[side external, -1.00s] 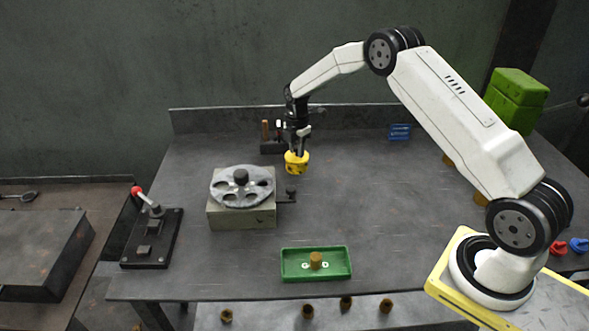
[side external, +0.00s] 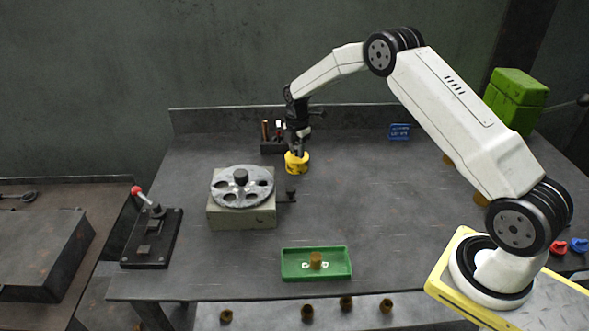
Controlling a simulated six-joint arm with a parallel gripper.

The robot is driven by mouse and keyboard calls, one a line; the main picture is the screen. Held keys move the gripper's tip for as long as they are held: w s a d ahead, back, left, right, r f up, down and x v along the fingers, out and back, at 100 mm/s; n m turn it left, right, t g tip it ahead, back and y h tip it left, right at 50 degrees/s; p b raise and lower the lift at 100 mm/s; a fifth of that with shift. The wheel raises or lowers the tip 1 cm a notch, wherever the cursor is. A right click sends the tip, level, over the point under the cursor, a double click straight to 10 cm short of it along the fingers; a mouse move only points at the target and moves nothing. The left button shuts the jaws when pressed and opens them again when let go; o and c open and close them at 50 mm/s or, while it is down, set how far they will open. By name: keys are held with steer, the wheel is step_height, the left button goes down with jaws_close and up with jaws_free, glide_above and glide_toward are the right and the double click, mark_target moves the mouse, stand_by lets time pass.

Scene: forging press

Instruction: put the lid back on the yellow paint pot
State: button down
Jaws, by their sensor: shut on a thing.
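The yellow paint pot (side external: 298,167) stands upright on the bench, behind and to the right of the round turntable. My gripper (side external: 297,151) points down directly over it. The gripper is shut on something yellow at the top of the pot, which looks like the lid. At this size the lid and the pot run together, so I cannot tell whether the lid sits flush.
A grey disc with holes (side external: 242,187) on a block stands at left front of the gripper. A dark tool rack (side external: 272,147) is close behind. A green tray (side external: 316,277) lies in front.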

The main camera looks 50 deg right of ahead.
stand_by(0.9)
jaws_free()
steer(key=shift+r, duration=0.1)
stand_by(0.3)
steer(key=shift+r, duration=3.4)
jaws_close()
